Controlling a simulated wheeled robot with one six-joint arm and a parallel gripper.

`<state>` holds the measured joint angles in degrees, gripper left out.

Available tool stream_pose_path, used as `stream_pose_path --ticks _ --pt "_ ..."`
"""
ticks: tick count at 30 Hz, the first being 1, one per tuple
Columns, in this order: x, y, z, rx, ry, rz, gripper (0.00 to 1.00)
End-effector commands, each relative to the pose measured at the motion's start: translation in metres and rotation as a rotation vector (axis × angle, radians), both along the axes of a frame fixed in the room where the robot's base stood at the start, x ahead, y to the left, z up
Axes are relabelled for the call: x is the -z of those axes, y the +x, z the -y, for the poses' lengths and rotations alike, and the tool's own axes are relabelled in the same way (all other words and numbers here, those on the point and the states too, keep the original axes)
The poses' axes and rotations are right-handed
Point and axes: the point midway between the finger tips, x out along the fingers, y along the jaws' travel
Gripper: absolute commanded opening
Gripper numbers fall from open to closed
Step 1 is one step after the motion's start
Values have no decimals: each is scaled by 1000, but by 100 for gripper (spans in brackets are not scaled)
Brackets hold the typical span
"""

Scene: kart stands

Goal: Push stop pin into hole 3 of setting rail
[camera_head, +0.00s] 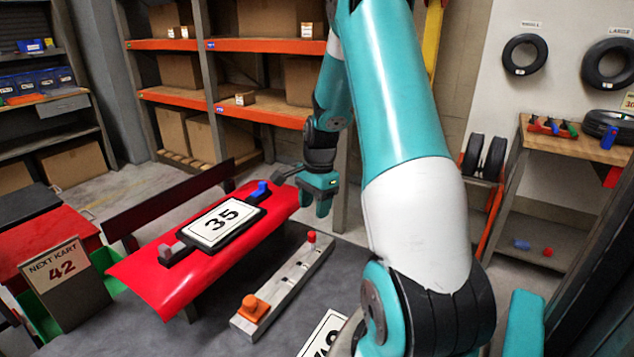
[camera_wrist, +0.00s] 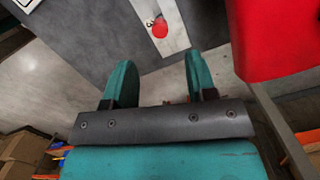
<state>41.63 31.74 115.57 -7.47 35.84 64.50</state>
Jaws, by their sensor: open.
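The setting rail (camera_head: 284,288) is a long pale bar on the grey table, and its end also shows in the wrist view (camera_wrist: 174,40). A red-headed stop pin (camera_head: 311,238) stands upright at the rail's far end. In the wrist view the pin's red round head (camera_wrist: 160,29) is beside a mark that looks like a 3. I cannot tell how deep the pin sits. An orange block (camera_head: 251,307) is at the rail's near end. My gripper (camera_head: 322,207) is open and empty, above the table's far side near the pin; its two fingers (camera_wrist: 160,80) are apart from the pin.
A red panel (camera_head: 165,275) left of the rail carries a plate reading 35 (camera_head: 222,222) in a dark holder. A white number plate (camera_head: 322,335) lies at the table's front. A NEXT KART 42 sign (camera_head: 55,264) stands at left. Shelves with boxes are behind.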

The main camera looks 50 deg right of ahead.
Motion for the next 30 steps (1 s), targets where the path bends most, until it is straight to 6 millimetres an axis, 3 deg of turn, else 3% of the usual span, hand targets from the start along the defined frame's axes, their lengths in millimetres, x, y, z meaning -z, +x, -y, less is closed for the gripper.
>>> stream_pose_path --ticks 6,12,30 --pt "-46 -1 6 1 -4 3 52" --pt "-66 -2 8 0 -1 1 52" --pt "-68 -2 8 0 0 -1 52"
